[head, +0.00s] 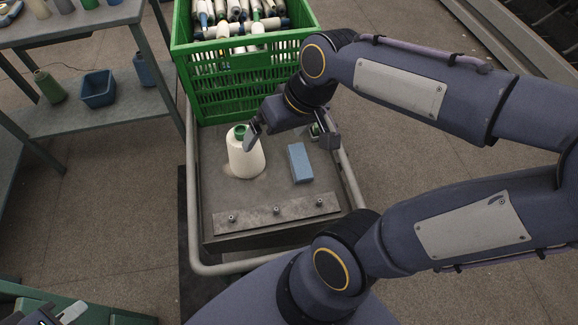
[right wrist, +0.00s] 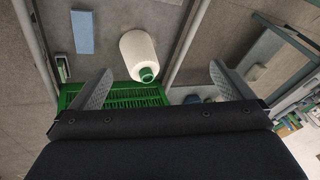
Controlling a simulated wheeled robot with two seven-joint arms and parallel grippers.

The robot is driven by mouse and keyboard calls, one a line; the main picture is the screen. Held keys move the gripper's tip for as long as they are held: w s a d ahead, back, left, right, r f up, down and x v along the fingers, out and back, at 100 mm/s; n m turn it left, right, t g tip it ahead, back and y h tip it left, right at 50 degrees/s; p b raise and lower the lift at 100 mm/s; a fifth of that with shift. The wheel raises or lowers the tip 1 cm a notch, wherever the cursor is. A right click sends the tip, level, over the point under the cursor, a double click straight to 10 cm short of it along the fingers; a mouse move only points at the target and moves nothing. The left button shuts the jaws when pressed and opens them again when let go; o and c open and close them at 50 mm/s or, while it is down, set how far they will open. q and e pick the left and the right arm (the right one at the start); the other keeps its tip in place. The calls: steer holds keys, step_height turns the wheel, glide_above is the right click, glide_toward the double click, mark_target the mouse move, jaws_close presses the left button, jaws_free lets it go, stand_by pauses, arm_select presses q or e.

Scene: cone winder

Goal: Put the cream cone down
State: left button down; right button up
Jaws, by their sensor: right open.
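The cream cone (head: 246,160) stands upright on the grey cart deck (head: 225,200), its green tip (head: 240,131) at the top. In the right wrist view the cone (right wrist: 138,47) shows beyond the fingertips, with its green end towards me. My right gripper (head: 290,140) is open. One fingertip overlaps the cone's upper side in the head view; whether they touch I cannot tell. In the right wrist view the jaws (right wrist: 161,70) stand wide apart with nothing between them. Part of my left gripper (head: 62,314) shows at the bottom left corner; its jaw state is unclear.
A blue block (head: 299,162) lies on the deck right of the cone. A green crate (head: 222,88) of several cones and tubes stands behind. A metal strip with bolts (head: 276,214) crosses the deck front. A shelf at left holds a blue bin (head: 98,90).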

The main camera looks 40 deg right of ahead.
steer(key=s+a+f+t+y, duration=0.1)
steer(key=s+a, duration=0.1)
steer(key=s, duration=0.5)
steer(key=shift+s+a+f+t, duration=0.2)
steer(key=shift+a+f+t, duration=0.15)
steer(key=shift+a+t, duration=0.05)
